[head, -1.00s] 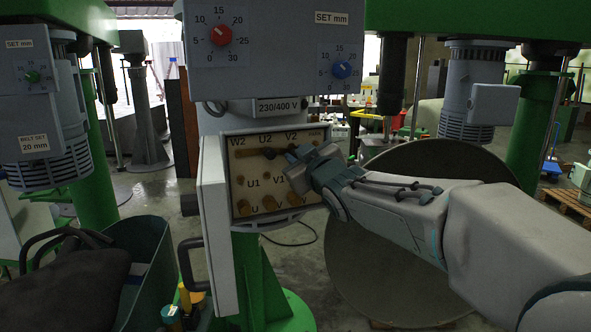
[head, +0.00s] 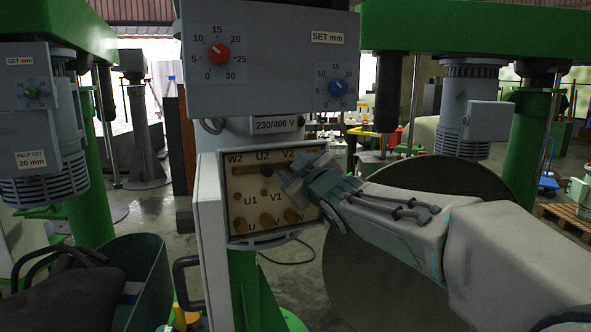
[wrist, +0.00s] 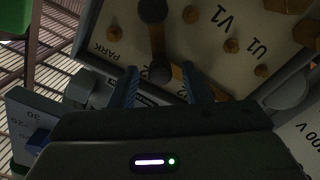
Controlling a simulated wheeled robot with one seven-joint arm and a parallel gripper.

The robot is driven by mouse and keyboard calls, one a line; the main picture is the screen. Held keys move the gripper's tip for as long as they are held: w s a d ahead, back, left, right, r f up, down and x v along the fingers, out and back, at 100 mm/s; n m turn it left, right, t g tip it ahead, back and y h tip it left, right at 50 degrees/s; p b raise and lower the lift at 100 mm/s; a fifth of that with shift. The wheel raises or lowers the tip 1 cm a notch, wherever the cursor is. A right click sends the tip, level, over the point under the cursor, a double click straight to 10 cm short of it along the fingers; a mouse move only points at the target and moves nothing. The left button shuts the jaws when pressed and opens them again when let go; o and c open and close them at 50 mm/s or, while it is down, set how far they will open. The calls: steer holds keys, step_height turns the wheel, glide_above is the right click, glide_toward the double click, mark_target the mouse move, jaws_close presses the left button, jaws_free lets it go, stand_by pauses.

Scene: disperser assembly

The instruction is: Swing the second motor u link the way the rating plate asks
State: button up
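The open terminal box (head: 232,222) sits under the 230/400 V rating plate (head: 277,124), with W2, U2 and V2 along its top row. A brass bar (head: 243,171) lies across the top left, with a dark knob (head: 268,171) near U2. My gripper (head: 290,184) is at the box's upper right and hides part of the terminals. In the wrist view, a dark link (wrist: 156,42) with a knob at each end shows near the PARK label. My gripper (wrist: 160,88) has its fingers apart on either side of the link's near knob; contact is unclear.
The grey panel with red dial (head: 217,53) and blue dial (head: 339,87) overhangs the box. The open cover (head: 208,240) stands at its left. A green bin (head: 150,262) with dark contents is at lower left. A large round disc (head: 372,270) stands behind my arm.

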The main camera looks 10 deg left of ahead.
steer(key=shift+s+d, duration=0.1)
steer(key=p+v, duration=0.1)
steer(key=v, duration=1.2)
steer(key=shift+s, duration=0.25)
steer(key=shift+d, duration=0.15)
steer(key=s+d+f+m+g+h, duration=0.3)
steer(key=d+f+m+h, duration=0.7)
steer(key=d+f, duration=0.55)
steer(key=s+d+f+m+g, duration=0.2)
steer(key=s+f+g, duration=0.2)
steer(key=s+f, duration=0.2)
steer(key=s+d+f+m+g, duration=0.2)
steer(key=s+f+g, duration=0.3)
steer(key=s, duration=0.5)
steer(key=shift+d+f, duration=0.4)
